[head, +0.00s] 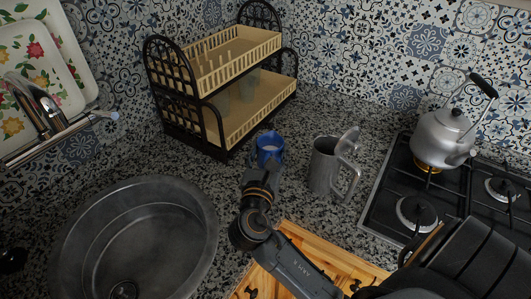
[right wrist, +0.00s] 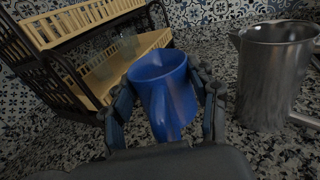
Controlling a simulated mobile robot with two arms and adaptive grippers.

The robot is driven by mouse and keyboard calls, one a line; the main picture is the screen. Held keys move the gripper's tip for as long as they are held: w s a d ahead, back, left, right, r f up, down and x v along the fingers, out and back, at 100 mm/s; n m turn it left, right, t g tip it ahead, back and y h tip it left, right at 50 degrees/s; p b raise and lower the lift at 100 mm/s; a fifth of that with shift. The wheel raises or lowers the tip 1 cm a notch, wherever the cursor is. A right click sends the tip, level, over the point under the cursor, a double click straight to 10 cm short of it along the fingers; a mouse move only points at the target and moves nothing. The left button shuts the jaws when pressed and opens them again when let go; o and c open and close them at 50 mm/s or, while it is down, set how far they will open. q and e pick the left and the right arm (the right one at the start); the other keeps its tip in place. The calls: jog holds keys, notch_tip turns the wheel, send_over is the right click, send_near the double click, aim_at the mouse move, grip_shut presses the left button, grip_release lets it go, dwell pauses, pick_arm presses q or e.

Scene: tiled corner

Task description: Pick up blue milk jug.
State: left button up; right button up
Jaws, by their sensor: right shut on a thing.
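The blue milk jug (head: 269,147) stands upright on the speckled counter, in front of the dish rack. In the right wrist view the jug (right wrist: 160,88) sits between the two fingers of my right gripper (right wrist: 166,112), which is shut on it, one finger on each side. In the head view my right gripper (head: 262,171) reaches the jug from the front and hides its lower part. I cannot tell whether the jug's base touches the counter. My left gripper is not in view.
A grey metal jug (head: 324,166) with a raised lid stands close to the right. A two-tier dish rack (head: 213,100) is behind. A round sink (head: 205,213) lies to the left, a gas hob (head: 374,211) with a kettle (head: 440,136) to the right.

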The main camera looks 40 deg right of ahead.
jog(key=s+a+r, duration=0.2)
jog(key=s+r, duration=0.3)
jog(key=s, duration=0.4)
jog(key=shift+s+r+b, duration=0.2)
jog(key=shift+s+b, duration=0.1)
jog(key=shift+s, duration=0.1)
jog(key=shift+s, duration=0.1)
